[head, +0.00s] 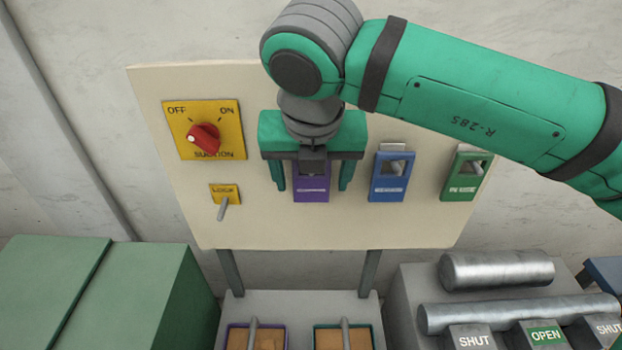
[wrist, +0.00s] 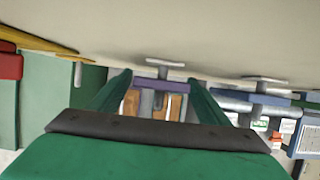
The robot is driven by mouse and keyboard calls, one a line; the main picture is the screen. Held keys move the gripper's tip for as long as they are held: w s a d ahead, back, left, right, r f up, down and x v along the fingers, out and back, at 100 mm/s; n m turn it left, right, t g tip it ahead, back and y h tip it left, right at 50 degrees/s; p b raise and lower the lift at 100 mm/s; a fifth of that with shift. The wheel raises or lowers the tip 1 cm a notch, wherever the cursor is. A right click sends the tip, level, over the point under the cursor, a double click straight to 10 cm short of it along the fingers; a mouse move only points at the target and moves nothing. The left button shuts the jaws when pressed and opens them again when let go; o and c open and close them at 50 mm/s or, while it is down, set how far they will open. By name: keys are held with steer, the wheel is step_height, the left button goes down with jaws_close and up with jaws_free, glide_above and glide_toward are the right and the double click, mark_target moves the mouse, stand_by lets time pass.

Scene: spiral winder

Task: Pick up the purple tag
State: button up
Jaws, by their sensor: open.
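The purple tag (head: 311,187) hangs on the cream panel (head: 270,220), left of a blue tag (head: 389,178) and a green tag (head: 463,176). My gripper (head: 316,186) is open in front of the panel, with one finger on each side of the purple tag. In the wrist view the purple tag (wrist: 160,85) shows edge-on between the two fingers (wrist: 160,88), with gaps on both sides. The upper part of the tag is hidden behind my gripper in the head view.
A yellow plate with a red knob (head: 204,138) and a small lever (head: 223,207) are on the panel's left. Below stand green cabinets (head: 130,290), two bins with brown contents (head: 255,338), and metal rollers (head: 497,270) at lower right.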

steer(key=shift+w+f, duration=0.2)
steer(key=shift+f, duration=0.3)
steer(key=c, duration=1.2)
steer(key=shift+c, duration=0.2)
steer(key=shift+r, duration=0.1)
steer(key=shift+r, duration=0.6)
steer(key=s, duration=1.8)
